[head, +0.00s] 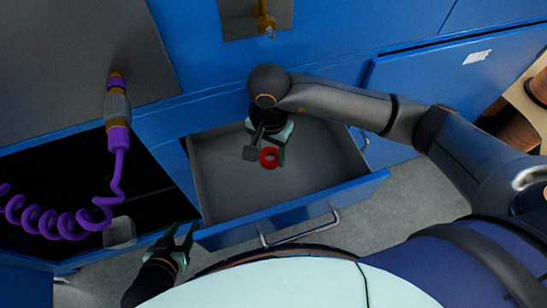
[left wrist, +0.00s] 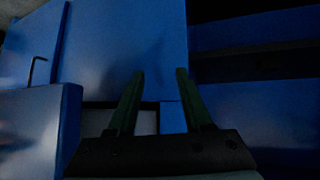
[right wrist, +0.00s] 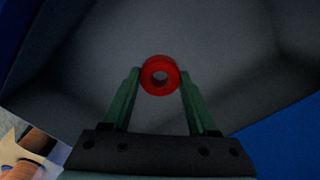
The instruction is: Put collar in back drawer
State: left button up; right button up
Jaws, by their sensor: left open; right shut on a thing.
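The collar is a small red ring (head: 269,158) over the open grey drawer (head: 228,196) in the head view. My right gripper (head: 275,150) is shut on it. In the right wrist view the red ring (right wrist: 160,75) sits between the two green fingertips, with the grey drawer floor beyond it. I cannot tell how high above the floor the ring is. My left gripper (head: 181,239) is open and empty beside the drawer's front left corner. In the left wrist view its fingers (left wrist: 160,95) are apart with nothing between them.
The drawer's blue front has a metal handle (head: 300,231). A purple coiled hose (head: 60,215) hangs at the left over a dark open compartment (head: 80,180). Blue cabinet panels (head: 195,50) stand behind. Brown spools (head: 520,130) are at the far right.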

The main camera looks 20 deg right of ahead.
aim_at(274, 160)
jog(key=shift+w+d+f, duration=0.15)
jog(key=shift+d+f, duration=0.2)
jog(key=shift+f, duration=0.1)
notch_tip(274, 160, down, 4)
jog(key=shift+w+d+r+b, duration=0.1)
jog(key=shift+r+b, duration=0.15)
jog(key=shift+b, duration=0.1)
pick_arm(q)
jog(key=shift+a+f, duration=0.1)
jog(key=shift+f, duration=0.15)
pick_arm(e)
jog(key=shift+f, duration=0.1)
jog(key=o, duration=1.3)
pick_arm(q)
jog(key=shift+w+a+r+t, duration=0.1)
jog(key=shift+w+r+t, duration=0.3)
jog(key=shift+w+r, duration=0.3)
pick_arm(e)
jog(key=shift+o, duration=0.2)
pick_arm(q)
jog(key=shift+s, duration=0.15)
